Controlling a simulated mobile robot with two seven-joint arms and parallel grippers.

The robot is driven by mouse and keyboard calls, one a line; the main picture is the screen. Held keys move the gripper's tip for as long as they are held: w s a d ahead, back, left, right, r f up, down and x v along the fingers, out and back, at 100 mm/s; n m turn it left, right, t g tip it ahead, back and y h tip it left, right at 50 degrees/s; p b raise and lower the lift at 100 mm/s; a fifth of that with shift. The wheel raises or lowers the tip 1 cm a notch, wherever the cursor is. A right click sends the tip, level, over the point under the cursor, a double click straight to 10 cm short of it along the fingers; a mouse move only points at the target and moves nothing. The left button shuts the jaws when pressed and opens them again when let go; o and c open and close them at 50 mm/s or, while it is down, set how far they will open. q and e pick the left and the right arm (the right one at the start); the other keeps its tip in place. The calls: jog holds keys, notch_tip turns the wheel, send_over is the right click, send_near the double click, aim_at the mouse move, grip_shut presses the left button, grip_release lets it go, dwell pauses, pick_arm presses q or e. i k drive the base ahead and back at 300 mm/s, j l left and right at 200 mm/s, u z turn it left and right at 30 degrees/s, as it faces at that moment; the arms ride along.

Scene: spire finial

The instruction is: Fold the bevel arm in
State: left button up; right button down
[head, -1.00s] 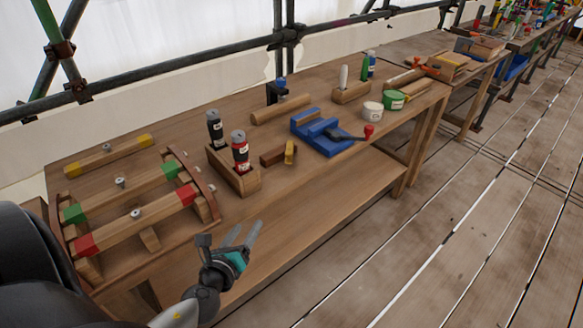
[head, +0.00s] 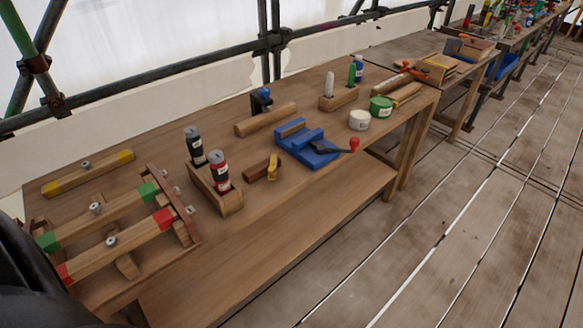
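What looks like the bevel is a small wooden piece (head: 257,172) lying on the workbench, in the middle of the head view. A short yellow part (head: 273,167) stands at its right end and seems to be the bevel arm. It sticks up at an angle to the wood; the joint is too small to make out. The bevel lies just right of a wooden box with two bottles and left of a blue vise. Neither of my grippers is in view. Nothing covers the bevel.
The wooden box (head: 228,200) holds a black bottle (head: 195,148) and a red bottle (head: 218,172). The blue vise (head: 310,150) has a red-knobbed handle. A wooden frame with coloured blocks (head: 140,232) fills the left end.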

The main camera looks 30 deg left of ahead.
aim_at(273, 164)
jog(key=i+u, duration=0.15)
jog(key=u, duration=0.25)
jog(key=i+u, duration=0.1)
jog(key=u, duration=0.35)
